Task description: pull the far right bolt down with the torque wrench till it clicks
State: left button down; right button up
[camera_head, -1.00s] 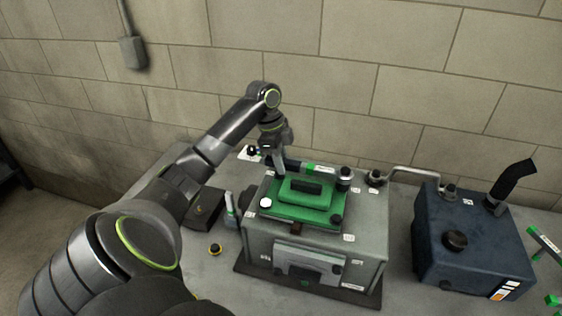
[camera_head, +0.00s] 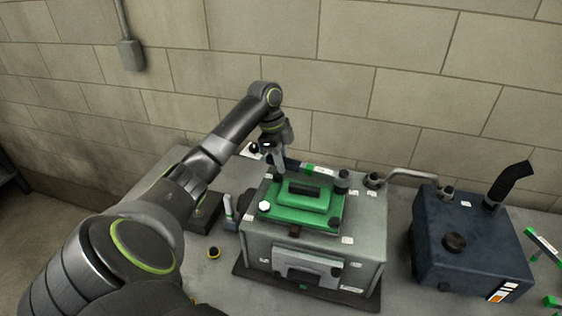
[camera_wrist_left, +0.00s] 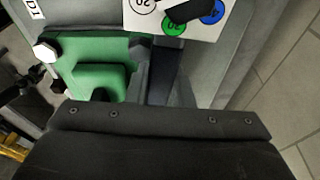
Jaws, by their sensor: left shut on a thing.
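The torque wrench (camera_head: 322,171) is a dark bar with a green band and a pale label. It lies along the back edge of the green cover (camera_head: 310,212) on the grey engine block (camera_head: 370,215). Its head (camera_head: 342,179) is at the cover's far right corner and hides the bolt there. My left gripper (camera_head: 279,168) is shut on the wrench's handle at its left end. In the left wrist view the fingers (camera_wrist_left: 165,85) are beside the green cover, and the grip is partly hidden. My right gripper is not in view.
A white bolt (camera_head: 264,206) and a dark bolt (camera_head: 335,223) sit at the cover's front corners. A dark blue tank (camera_head: 470,245) stands to the right, joined by a pipe (camera_head: 410,172). A card with coloured circles (camera_wrist_left: 195,12) shows in the left wrist view.

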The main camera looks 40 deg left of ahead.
pick_arm(q)
jog(key=shift+w+r, duration=0.15)
jog(key=shift+w+a+m, duration=0.2)
jog(key=shift+w+m, duration=0.1)
jog(key=shift+w, duration=0.1)
jog(key=shift+w, duration=0.1)
jog(key=shift+w+a+m, duration=0.1)
jog(key=shift+w+m, duration=0.2)
dwell(0.3)
jog(key=shift+w, duration=0.15)
jog(key=shift+w+m, duration=0.3)
jog(key=shift+a+b, duration=0.1)
jog(key=shift+b, duration=0.2)
jog(key=shift+w+m, duration=0.3)
jog(key=shift+w, duration=0.1)
jog(key=shift+w, duration=0.15)
